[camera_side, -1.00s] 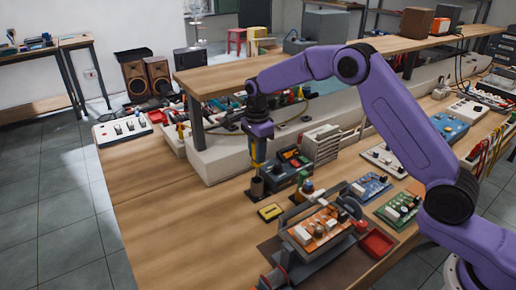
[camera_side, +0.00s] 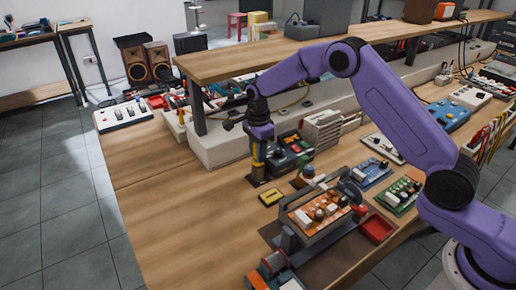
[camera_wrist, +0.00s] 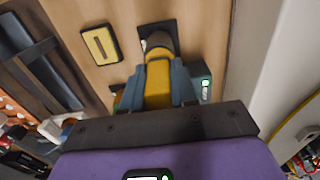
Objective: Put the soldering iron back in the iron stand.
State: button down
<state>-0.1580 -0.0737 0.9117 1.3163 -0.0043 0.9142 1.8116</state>
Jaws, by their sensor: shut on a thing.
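My gripper (camera_side: 259,152) points straight down, shut on the soldering iron's yellow handle (camera_wrist: 158,82). The handle also shows between the fingers in the side view (camera_side: 258,160). The iron is upright. Directly below it is the iron stand (camera_side: 257,175), a dark cylindrical holder on a small dark base. In the wrist view, the handle lines up with the stand's dark holder (camera_wrist: 157,40), with its lower end at the holder's mouth. The iron's tip is hidden, apparently inside the holder. I cannot tell whether the handle is fully seated.
A yellow sponge tray (camera_side: 271,197) lies just in front of the stand. A vise with an orange circuit board (camera_side: 318,212) is nearer the front. The bench is clear to the left; a shelf (camera_side: 300,55) overhangs behind.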

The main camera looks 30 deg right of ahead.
jog(key=shift+c, duration=1.2)
grip_release()
jog(key=shift+r, duration=3.5)
